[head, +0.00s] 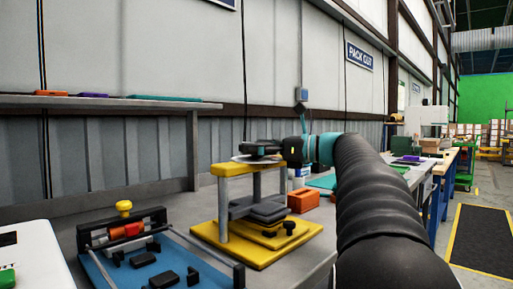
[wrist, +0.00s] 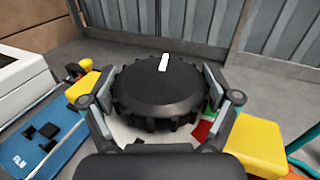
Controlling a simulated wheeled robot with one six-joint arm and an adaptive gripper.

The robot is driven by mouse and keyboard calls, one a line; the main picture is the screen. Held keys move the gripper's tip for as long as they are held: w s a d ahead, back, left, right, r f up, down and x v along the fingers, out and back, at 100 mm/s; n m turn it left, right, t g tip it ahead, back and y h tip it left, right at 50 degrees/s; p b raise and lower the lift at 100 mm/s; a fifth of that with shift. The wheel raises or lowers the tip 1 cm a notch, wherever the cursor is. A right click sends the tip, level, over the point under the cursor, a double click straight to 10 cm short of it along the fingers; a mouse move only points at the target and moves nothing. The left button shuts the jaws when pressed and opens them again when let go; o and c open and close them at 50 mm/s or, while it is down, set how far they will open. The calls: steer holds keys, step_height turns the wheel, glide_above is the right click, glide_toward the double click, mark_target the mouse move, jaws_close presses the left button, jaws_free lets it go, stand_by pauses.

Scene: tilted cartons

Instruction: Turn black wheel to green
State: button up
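The black wheel (wrist: 155,95) has a ridged rim and a white mark on its top near the far edge. It sits over a white dial plate (wrist: 135,130), with red (wrist: 203,131) and green (wrist: 217,118) patches showing at its lower right. The rest of the dial is hidden by the wheel and gripper. My gripper (wrist: 160,85) has one finger on each side of the wheel, and the pads appear to press on its rim. In the head view, the wheel (head: 258,147) is on top of a yellow stand (head: 236,169), with my gripper (head: 284,148) reaching it from the right.
A blue fixture (head: 145,264) with an orange part and yellow knob stands left of the yellow stand. An orange block (head: 303,200) sits to the right, near my arm. A shelf (head: 100,102) runs along the wall behind.

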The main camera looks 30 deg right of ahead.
steer(key=shift+m+t+h, duration=0.4)
steer(key=m+t+h, duration=0.1)
steer(key=m+h, duration=0.1)
steer(key=h, duration=0.1)
steer(key=m+t+h, duration=0.2)
steer(key=m+h, duration=0.1)
steer(key=h, duration=0.1)
steer(key=shift+a+t+h, duration=0.15)
steer(key=shift+t+h, duration=0.15)
steer(key=shift+m+h, duration=1.9)
steer(key=shift+h, duration=0.8)
steer(key=shift+d+m+h, duration=0.25)
steer(key=shift+m+h, duration=0.45)
steer(key=shift+h, duration=0.4)
steer(key=o, duration=0.9)
steer(key=v, duration=1.2)
